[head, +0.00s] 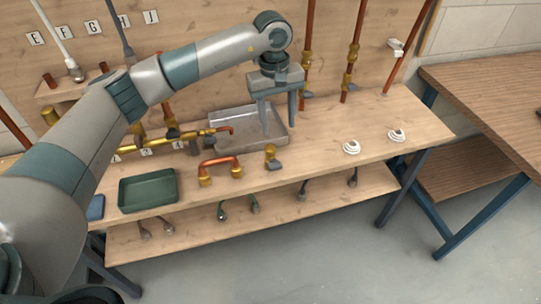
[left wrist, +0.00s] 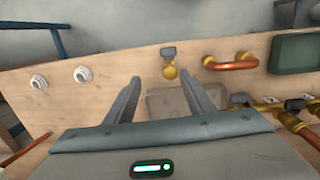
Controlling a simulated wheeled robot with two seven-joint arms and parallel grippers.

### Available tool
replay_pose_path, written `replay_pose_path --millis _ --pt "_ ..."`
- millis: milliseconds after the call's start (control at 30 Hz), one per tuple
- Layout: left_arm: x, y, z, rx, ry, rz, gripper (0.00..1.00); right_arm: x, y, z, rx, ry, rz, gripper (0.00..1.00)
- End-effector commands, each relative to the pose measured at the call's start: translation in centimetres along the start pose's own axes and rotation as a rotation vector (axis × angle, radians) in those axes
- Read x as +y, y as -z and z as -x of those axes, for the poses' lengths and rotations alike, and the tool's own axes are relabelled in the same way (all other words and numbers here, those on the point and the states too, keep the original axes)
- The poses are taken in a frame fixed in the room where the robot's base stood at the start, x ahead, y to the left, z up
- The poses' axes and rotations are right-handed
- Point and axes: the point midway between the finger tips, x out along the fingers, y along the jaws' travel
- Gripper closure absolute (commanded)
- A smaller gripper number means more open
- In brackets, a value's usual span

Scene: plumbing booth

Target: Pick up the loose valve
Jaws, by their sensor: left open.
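The loose valve (head: 270,157) is a small brass body with a dark grey handle. It stands on the workbench near its front edge, just in front of the clear tray. My left gripper (head: 279,128) points down above the tray, behind the valve, with its fingers apart and nothing between them. In the left wrist view the valve (left wrist: 170,71) lies just beyond the fingertips of my left gripper (left wrist: 160,84), apart from them. My right gripper is not in view.
The clear tray (head: 222,146) sits behind the valve. A copper U-shaped pipe (head: 220,163) with brass ends and a green tray (head: 148,190) lie to the left. Two white coiled rolls (head: 352,147) are to the right. Copper pipes (head: 307,50) rise at the back. Bench between valve and rolls is clear.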

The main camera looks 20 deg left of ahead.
Motion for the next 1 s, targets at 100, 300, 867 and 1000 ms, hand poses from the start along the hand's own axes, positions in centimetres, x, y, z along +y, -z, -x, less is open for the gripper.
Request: replay_pose_path --millis 100,300,867,1000 --pt "-1.2 1.5 0.9 0.045 0.051 -0.007 0.51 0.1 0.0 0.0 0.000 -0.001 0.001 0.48" --pt "-1.5 1.6 1.1 0.051 0.060 -0.009 0.51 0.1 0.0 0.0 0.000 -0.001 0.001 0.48" --pt "-1.7 1.7 -2.9 0.044 0.060 -0.005 0.51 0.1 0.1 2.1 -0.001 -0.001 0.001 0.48" --pt "-1.8 1.8 -5.5 0.045 0.059 -0.006 0.51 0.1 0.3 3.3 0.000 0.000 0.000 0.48"
